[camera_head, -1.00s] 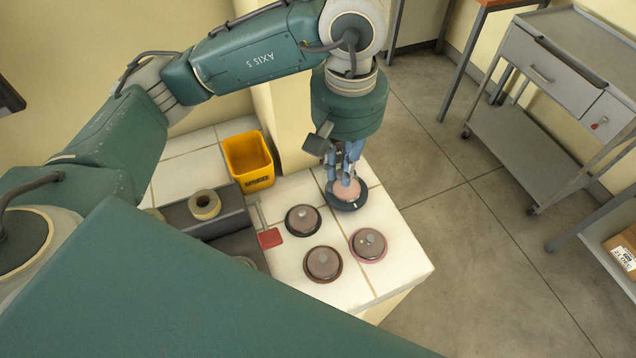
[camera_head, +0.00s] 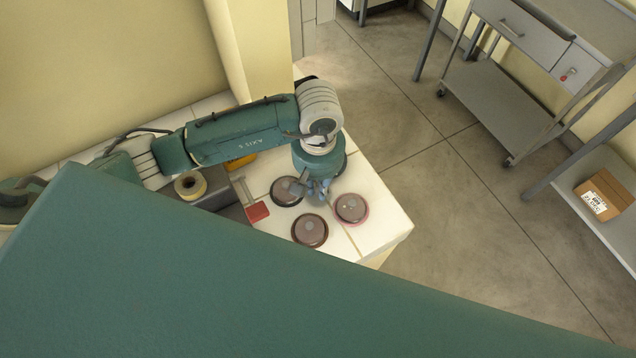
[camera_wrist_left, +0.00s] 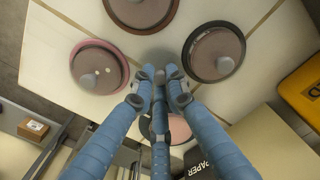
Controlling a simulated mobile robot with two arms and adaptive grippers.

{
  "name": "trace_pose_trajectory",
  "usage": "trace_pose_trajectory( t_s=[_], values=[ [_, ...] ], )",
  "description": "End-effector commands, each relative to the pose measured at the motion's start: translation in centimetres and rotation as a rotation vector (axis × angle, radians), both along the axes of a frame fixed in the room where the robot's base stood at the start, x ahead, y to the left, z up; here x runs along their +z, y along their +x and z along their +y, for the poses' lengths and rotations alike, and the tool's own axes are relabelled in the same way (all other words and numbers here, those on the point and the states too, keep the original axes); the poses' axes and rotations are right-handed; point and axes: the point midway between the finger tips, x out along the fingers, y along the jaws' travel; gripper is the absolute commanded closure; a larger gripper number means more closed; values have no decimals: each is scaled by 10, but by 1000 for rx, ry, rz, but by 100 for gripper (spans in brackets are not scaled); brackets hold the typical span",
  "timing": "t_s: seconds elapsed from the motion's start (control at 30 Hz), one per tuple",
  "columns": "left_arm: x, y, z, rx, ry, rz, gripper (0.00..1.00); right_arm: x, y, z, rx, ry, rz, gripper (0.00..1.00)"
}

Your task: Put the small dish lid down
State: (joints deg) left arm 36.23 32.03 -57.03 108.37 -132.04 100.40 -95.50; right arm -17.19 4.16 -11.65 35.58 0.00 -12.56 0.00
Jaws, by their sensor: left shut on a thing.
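Three round lidded dishes with grey knobs stand on the white tiled bench: a dark-rimmed one (camera_head: 287,191), a brown-rimmed one (camera_head: 310,231) and a pink-rimmed one (camera_head: 351,208). In the left wrist view they show at right (camera_wrist_left: 214,52), top (camera_wrist_left: 142,10) and left (camera_wrist_left: 98,67). My left gripper (camera_head: 319,196) is over the gap between them. Its blue fingers (camera_wrist_left: 160,76) are closed together at the tips. A fourth, dark dish is partly covered by my wrist. My right gripper is not in view.
A yellow tape roll (camera_head: 190,185) and a red-ended tool (camera_head: 257,211) lie left of the dishes. A yellow bin (camera_wrist_left: 300,88) is at the right in the wrist view. The bench's right edge drops to the floor. A grey trolley (camera_head: 500,85) stands beyond.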

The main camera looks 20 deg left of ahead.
Motion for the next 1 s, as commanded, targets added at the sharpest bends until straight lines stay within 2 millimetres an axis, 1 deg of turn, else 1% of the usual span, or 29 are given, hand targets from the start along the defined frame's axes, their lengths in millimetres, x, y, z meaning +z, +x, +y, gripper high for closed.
trace_pose_trajectory(
  t_s=[0.07,0.27,0.43,0.47,0.5,0.8,0.87,0.93,1.0],
  values=[
    [-3,0,0,-1,0,0,97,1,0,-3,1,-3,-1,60],
    [-3,0,0,-1,0,-1,97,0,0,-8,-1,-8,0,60],
    [-7,1,0,-1,1,-2,97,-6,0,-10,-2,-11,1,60],
    [-6,0,0,0,0,-1,83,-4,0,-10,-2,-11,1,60],
    [-6,0,0,0,0,-1,79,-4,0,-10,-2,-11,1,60],
    [-4,0,0,0,0,-1,79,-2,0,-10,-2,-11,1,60],
    [0,0,0,0,0,0,79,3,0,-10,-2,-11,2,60],
    [4,2,0,-1,-2,-5,79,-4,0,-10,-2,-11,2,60],
    [15,3,0,-2,-1,-8,79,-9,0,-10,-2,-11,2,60]
  ],
)
